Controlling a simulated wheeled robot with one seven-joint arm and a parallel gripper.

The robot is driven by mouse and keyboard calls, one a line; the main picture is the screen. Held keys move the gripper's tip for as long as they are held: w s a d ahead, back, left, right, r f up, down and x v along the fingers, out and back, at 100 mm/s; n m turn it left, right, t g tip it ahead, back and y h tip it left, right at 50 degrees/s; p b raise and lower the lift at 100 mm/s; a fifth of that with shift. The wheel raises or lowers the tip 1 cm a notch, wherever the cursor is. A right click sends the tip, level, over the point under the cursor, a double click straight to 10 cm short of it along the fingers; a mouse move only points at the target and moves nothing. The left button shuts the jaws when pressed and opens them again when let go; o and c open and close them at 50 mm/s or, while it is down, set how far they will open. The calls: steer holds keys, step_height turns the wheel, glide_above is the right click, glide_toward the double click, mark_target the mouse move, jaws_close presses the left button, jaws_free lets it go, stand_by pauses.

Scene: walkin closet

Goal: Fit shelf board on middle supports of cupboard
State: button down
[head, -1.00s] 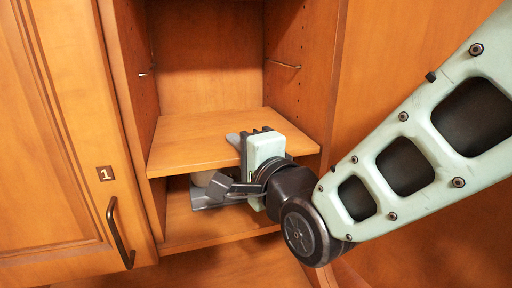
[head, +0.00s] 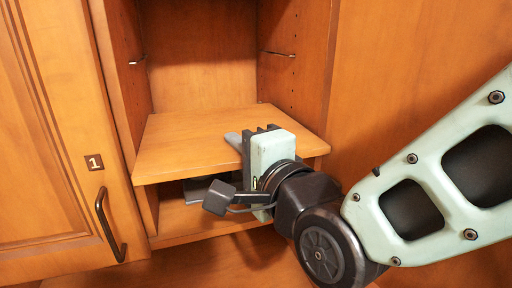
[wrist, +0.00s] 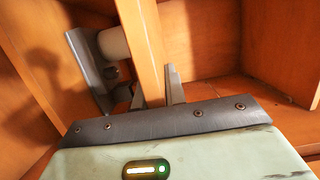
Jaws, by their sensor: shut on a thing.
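The shelf board (head: 205,138) is a flat orange-brown wooden panel lying roughly level low in the open cupboard (head: 200,60), its front part sticking out past the front. My gripper (head: 243,150) is shut on the board's front edge, right of its middle. One grey finger lies on top; the lower one is mostly hidden. In the wrist view the board (wrist: 140,45) shows edge-on between the fingers. The middle supports are thin metal pieces on the side walls, a left support (head: 137,60) and a right support (head: 277,53), both above the board. The board's back edge meets no visible support.
Under the board, a dark grey flat object (wrist: 85,70) and a pale round item (wrist: 113,43) stand close to the gripper. The cupboard floor (head: 185,222) is below. A closed door marked 1 (head: 60,140) with a dark handle (head: 108,225) is left. Space above the board is clear.

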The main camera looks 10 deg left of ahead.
mark_target(240, 157)
steer(key=shift+s+d+r+b, duration=0.1)
steer(key=shift+s+d+b, duration=0.2)
steer(key=shift+s, duration=0.6)
steer(key=shift+s+d+b, duration=0.2)
steer(key=shift+s+d, duration=0.2)
steer(key=shift+s, duration=0.45)
